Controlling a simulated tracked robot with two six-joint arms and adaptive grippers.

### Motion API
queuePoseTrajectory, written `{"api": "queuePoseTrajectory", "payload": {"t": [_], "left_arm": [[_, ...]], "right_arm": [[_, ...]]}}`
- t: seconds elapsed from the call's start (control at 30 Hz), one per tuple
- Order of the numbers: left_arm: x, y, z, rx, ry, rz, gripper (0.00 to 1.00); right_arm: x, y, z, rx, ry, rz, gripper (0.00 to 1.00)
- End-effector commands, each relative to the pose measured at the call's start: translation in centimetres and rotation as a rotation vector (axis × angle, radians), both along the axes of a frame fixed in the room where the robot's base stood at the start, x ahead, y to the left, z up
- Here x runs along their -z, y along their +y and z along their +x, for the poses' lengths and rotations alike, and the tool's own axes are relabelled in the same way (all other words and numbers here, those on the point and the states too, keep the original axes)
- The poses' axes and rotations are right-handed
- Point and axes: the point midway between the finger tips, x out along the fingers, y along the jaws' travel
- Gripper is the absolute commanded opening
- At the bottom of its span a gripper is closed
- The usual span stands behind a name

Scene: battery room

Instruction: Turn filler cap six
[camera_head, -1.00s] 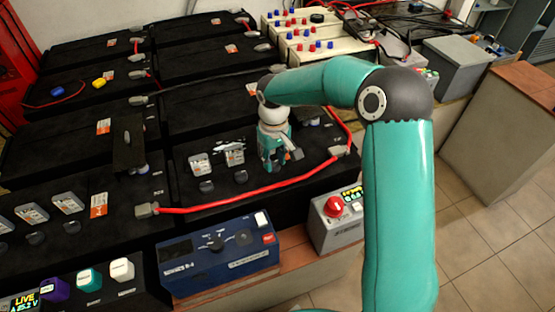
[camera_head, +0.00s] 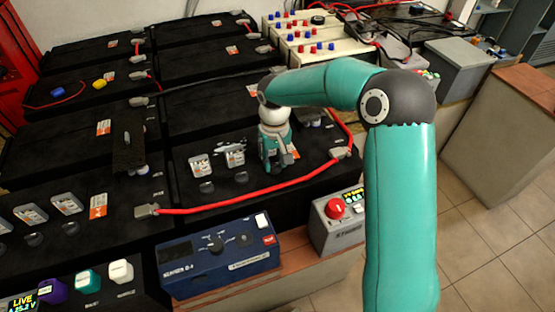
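My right gripper (camera_head: 279,166) points down at the right end of a row of dark round caps on the black battery (camera_head: 330,143) in the middle. Its fingers are drawn in close together, low at the battery top, where the third cap of this row sits. That cap, filler cap six, is hidden behind the fingers. Two other caps of the row show to the left, one cap (camera_head: 207,188) and another cap (camera_head: 241,176), apart from the gripper. My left gripper is not in view.
A red cable (camera_head: 250,198) curves across the battery in front of and right of the gripper. Grey-white labelled pieces (camera_head: 199,165) stand behind the caps. A blue device (camera_head: 219,262) and a grey box with a red button (camera_head: 335,209) stand in front.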

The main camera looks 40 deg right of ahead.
Motion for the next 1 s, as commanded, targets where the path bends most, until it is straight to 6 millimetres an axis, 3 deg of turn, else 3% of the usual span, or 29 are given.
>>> {"api": "queuePoseTrajectory", "payload": {"t": [0.47, 0.67, 1.0], "left_arm": [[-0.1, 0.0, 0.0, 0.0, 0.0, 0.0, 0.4], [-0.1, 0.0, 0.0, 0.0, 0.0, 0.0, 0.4], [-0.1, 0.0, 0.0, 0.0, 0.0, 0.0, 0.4]], "right_arm": [[-0.6, -0.1, 0.1, 0.0, -0.005, -0.001, 0.44], [-3.4, 0.0, 0.1, 0.0, -0.009, -0.001, 0.44], [-9.9, -0.1, 0.1, 0.001, -0.01, -0.001, 0.44]]}}
